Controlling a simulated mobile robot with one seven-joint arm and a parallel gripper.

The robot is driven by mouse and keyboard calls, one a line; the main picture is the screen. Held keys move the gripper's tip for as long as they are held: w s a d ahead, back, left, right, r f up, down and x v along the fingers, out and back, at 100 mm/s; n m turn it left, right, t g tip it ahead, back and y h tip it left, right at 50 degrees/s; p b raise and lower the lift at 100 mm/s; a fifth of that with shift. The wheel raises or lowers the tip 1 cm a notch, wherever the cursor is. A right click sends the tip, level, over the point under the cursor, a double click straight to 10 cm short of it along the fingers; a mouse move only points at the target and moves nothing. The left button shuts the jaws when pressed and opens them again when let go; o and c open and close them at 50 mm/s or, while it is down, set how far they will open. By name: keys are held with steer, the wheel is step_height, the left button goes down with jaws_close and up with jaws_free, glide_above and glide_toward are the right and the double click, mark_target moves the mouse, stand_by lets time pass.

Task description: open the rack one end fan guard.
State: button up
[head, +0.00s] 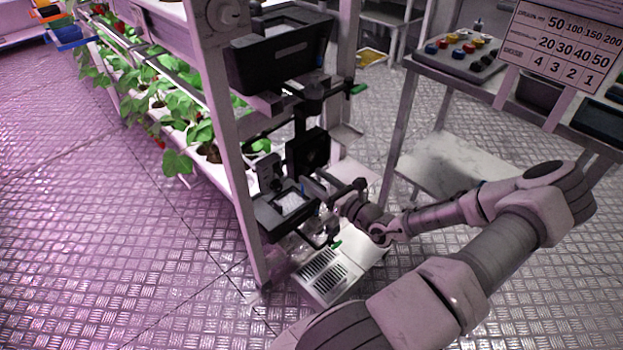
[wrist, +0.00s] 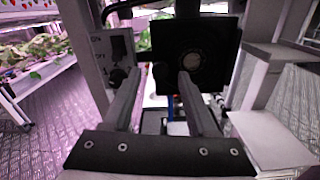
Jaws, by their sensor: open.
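The fan guard is a dark square panel (head: 308,150) at the end of the plant rack. In the wrist view the dark panel (wrist: 215,42) fills the upper middle, with a round hub in its centre. A small dark rounded knob (wrist: 163,76) shows near its lower left part, between my fingers. My gripper (wrist: 153,75) is open, its two fingers pointing at the panel and on either side of the knob in the picture. I cannot tell whether a finger touches it. In the head view my gripper (head: 318,183) is just below and right of the panel.
A grey switch box (wrist: 113,50) sits left of the panel. A black device with a light screen (head: 287,206) is just below, and a slotted metal box (head: 325,275) stands on the floor. A table with a button panel (head: 460,52) is to the right. Open floor lies left.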

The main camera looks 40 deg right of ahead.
steer(key=shift+w, duration=0.85)
steer(key=shift+c, duration=0.2)
jaws_close()
steer(key=shift+a, duration=0.1)
stand_by(0.6)
